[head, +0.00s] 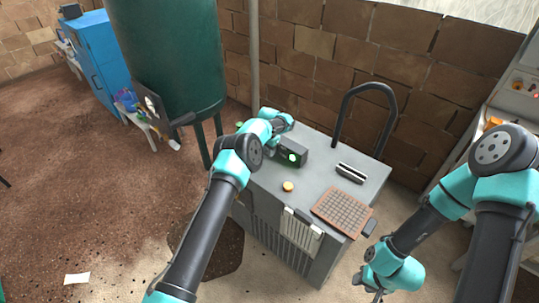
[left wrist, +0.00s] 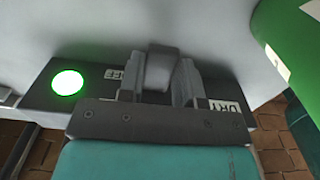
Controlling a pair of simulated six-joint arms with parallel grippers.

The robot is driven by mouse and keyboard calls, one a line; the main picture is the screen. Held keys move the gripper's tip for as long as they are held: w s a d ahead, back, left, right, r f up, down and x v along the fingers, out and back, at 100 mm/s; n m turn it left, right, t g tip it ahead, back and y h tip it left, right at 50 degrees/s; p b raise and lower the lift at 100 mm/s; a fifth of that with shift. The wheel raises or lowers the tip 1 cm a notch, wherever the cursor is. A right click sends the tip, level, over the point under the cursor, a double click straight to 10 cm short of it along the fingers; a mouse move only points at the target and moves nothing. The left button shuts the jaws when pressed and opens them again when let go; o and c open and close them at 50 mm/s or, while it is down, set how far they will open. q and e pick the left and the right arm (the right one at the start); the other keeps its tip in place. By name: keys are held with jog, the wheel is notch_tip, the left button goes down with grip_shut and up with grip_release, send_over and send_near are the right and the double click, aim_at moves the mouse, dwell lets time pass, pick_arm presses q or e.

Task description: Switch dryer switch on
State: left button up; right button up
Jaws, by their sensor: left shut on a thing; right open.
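The dryer switch is a grey lever (left wrist: 161,68) on a dark box, which shows in the head view as the switch box (head: 293,151) on top of the grey dryer (head: 262,181). A round green light (left wrist: 67,82) glows on the box. My left gripper (left wrist: 162,64) is shut on the lever, one finger on each side. The lever stands between the partly hidden OFF label (left wrist: 132,71) and the DRY label (left wrist: 223,106), nearer OFF. In the head view my left wrist hides the lever. My right gripper (head: 374,290) is open and empty, low in front of the dryer's right side.
An orange button (head: 288,186), a slotted grey piece (head: 351,173) and a brown grid tray (head: 343,212) are on the dryer top. A black loop handle (head: 363,115) rises behind. A green tank (head: 165,60) stands close on the left. A brick wall is behind.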

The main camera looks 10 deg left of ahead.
pick_arm(q)
jog(key=shift+r, duration=1.15)
jog(key=o, duration=0.7)
jog(key=shift+r, duration=1.95)
notch_tip(320, 180, up, 17)
jog(key=shift+r, duration=0.2)
